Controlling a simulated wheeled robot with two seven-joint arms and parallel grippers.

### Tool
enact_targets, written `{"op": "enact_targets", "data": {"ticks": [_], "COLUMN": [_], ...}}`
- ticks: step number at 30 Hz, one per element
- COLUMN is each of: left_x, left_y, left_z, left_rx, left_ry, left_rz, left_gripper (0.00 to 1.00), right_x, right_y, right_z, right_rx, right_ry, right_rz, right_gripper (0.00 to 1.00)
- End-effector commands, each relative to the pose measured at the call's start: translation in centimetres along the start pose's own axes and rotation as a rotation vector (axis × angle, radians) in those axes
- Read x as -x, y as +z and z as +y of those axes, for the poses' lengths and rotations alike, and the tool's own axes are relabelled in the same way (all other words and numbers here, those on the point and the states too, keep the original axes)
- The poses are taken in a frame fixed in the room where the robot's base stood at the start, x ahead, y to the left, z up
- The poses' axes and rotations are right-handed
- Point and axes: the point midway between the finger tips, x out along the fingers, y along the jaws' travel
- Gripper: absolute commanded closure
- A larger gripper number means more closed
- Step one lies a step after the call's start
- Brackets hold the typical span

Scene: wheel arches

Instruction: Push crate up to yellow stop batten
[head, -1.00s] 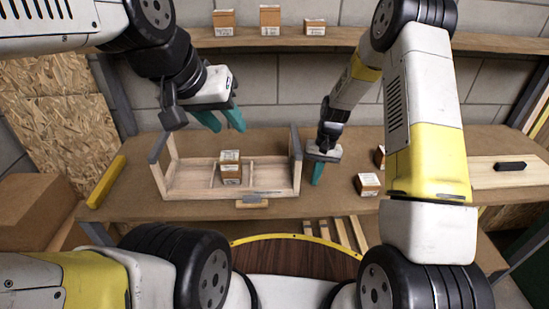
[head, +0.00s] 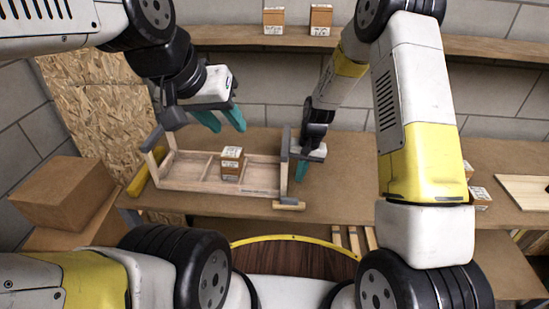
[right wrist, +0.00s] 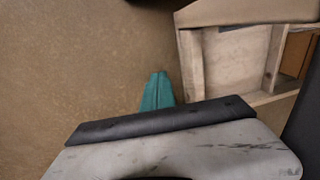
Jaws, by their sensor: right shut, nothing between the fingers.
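The crate (head: 195,186) is a shallow pale wooden frame with dividers and tall grey-topped end posts, standing on the workbench. A small brown box stack with white labels (head: 231,163) stands inside it. The yellow stop batten (head: 137,183) lies at the crate's left end; I cannot tell whether they touch. My right gripper (head: 301,171) is shut and empty, low beside the crate's right end. In the right wrist view its teal fingers (right wrist: 158,92) are together, just beside the crate's corner (right wrist: 190,60). My left gripper (head: 222,120) is open and empty above and behind the crate.
A wooden-handled tool (head: 289,204) lies at the bench's front edge by the crate's right corner. Small labelled boxes (head: 479,197) and a pale board (head: 522,190) are on the right. A large brown box (head: 65,192) stands left.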

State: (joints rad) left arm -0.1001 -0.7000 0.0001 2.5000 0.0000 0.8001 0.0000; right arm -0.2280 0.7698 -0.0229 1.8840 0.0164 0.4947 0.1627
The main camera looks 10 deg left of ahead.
Motion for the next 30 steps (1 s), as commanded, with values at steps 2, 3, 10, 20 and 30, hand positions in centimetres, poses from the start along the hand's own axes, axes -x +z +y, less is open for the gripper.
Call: {"op": "enact_targets", "data": {"ticks": [2,3,10,20,30], "left_x": [0.0,0.0,0.0,0.0,0.0], "left_y": [0.0,0.0,0.0,0.0,0.0], "left_z": [0.0,0.0,0.0,0.0,0.0], "left_rx": [0.000,0.000,0.000,0.000,0.000], "left_ry": [0.000,0.000,0.000,0.000,0.000], "left_rz": [0.000,0.000,0.000,0.000,0.000], "left_gripper": [0.64,0.64,0.64,0.64,0.64], "right_x": [0.0,-0.1,-0.2,-0.5,-0.6], "right_y": [0.0,0.0,0.0,0.0,0.0], "right_z": [-0.6,-0.7,-1.9,-3.5,-4.5], "right_rx": [0.003,0.003,0.003,0.003,0.001], "right_ry": [-0.001,-0.001,-0.001,-0.001,-0.001], "right_rz": [0.001,0.000,0.000,0.000,0.001], "right_gripper": [1.00,1.00,1.00,1.00,1.00]}}
